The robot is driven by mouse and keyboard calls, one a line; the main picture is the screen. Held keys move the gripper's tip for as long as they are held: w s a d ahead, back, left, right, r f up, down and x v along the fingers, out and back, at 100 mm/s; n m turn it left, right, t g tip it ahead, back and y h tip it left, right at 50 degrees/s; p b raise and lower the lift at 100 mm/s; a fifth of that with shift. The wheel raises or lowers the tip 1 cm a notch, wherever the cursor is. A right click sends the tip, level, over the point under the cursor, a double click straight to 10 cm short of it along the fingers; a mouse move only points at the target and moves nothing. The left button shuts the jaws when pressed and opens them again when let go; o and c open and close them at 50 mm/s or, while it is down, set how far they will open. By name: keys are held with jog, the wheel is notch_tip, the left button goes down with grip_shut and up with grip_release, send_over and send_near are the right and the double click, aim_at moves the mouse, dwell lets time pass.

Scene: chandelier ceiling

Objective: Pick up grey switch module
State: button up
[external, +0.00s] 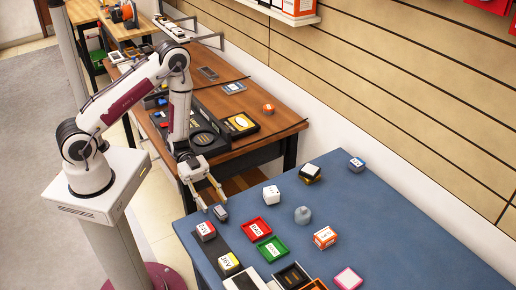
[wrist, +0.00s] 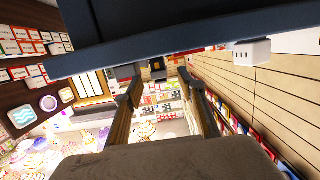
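A small dark grey block with a lighter face (external: 220,212), which looks like the grey switch module, sits near the left edge of the blue table (external: 390,225). My gripper (external: 214,203) is low over that edge, with its fingers pointing down and apart. Its tips are close to the grey block; whether they touch it I cannot tell. In the wrist view my gripper's two fingers (wrist: 164,98) are spread with nothing held between them. I cannot make out the grey block in the wrist view.
Red (external: 257,229) and green (external: 271,250) trays lie to the right.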

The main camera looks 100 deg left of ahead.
aim_at(220, 212)
jog(key=shift+w+d+f, duration=0.1)
jog(key=shift+w+d, duration=0.15)
jog(key=shift+d, duration=0.1)
jog(key=shift+x, duration=2.55)
jog(key=shift+c, duration=0.5)
grip_shut()
